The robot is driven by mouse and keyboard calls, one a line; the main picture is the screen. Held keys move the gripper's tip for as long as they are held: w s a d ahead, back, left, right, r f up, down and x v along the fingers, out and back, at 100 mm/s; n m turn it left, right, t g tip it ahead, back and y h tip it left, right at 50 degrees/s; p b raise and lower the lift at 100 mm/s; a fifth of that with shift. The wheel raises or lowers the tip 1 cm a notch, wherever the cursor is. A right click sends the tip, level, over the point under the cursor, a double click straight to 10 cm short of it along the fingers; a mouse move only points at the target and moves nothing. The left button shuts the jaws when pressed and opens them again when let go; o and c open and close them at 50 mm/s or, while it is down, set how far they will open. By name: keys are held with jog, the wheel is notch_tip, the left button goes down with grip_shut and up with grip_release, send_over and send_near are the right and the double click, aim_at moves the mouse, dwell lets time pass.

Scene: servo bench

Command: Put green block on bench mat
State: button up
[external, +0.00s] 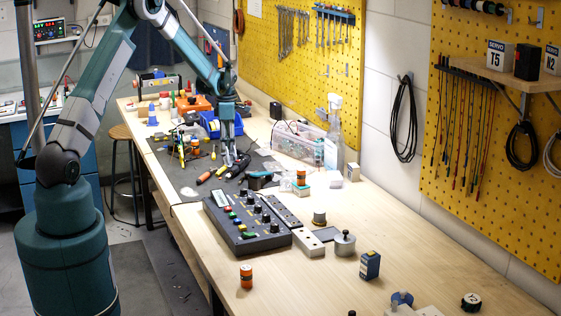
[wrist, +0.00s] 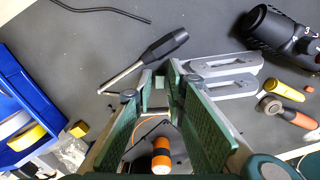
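The bench mat (external: 180,180) is a dark grey sheet on the wooden bench, beneath my gripper (external: 230,160). The mat also fills much of the wrist view (wrist: 225,35). My gripper (wrist: 160,80) has green inner pads, and a gap shows between its fingers. A small green piece (wrist: 160,83) shows between the fingertips; I cannot tell whether it is the green block or part of the gripper. No separate green block is clear in the external view, where tools and the arm crowd that area.
A blue bin (external: 212,124) stands behind my gripper. A dark control box (external: 245,222) sits in front of the mat. The front right bench surface has some free wood.

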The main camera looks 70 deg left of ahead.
jog(key=shift+r, duration=0.2)
notch_tip(320, 180, up, 12)
dwell(0.6)
dwell(0.5)
dwell(0.3)
jog(key=s+d+r+m+t, duration=0.1)
jog(key=s+d+r+m, duration=0.1)
jog(key=d+r+m, duration=0.65)
jog(key=s+d+r+m+t+y, duration=0.15)
jog(key=d+r, duration=0.35)
jog(key=d, duration=0.9)
jog(key=s+d+r+m+t, duration=0.1)
jog(key=s+d+r+m, duration=0.25)
jog(key=d+r, duration=0.6)
jog(key=s+d+m+t, duration=0.1)
jog(key=s+d+m, duration=0.35)
jog(key=d, duration=0.35)
jog(key=s+d+m, duration=0.4)
jog(key=s+d, duration=0.1)
jog(key=d, duration=0.3)
jog(key=s+d+f+m+t, duration=0.1)
jog(key=s+d+f+m, duration=0.1)
jog(key=s+d+m, duration=0.2)
jog(key=s+d+f+m+t+h, duration=0.1)
jog(key=s+d+m, duration=0.4)
jog(key=s, duration=0.5)
jog(key=d+f, duration=0.1)
jog(key=d, duration=0.1)
jog(key=shift+d+f+t, duration=0.3)
jog(key=shift+t, duration=0.05)
